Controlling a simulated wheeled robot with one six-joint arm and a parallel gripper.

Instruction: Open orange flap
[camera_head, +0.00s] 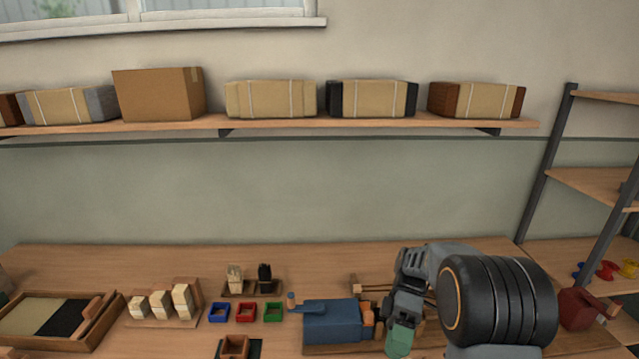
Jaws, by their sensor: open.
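A blue box-shaped machine (332,320) stands on the workbench, right of centre. A small orange part (368,314) sits at its right end and looks like the flap. At this size I cannot tell how far the flap is open. My gripper (402,318) is just right of the orange part, pointing down. Its jaws are open, and I see nothing held in them. A green piece (399,342) shows at its lower end; I cannot tell whether it belongs to the gripper. My arm hides the bench to the right of the machine.
Blue (219,313), red (246,312) and green (273,312) trays lie left of the machine. Bristle bundles (264,277) stand behind them. Wooden blocks (160,303) and a framed tray (102,335) are farther left. A dark red object (578,309) stands at right.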

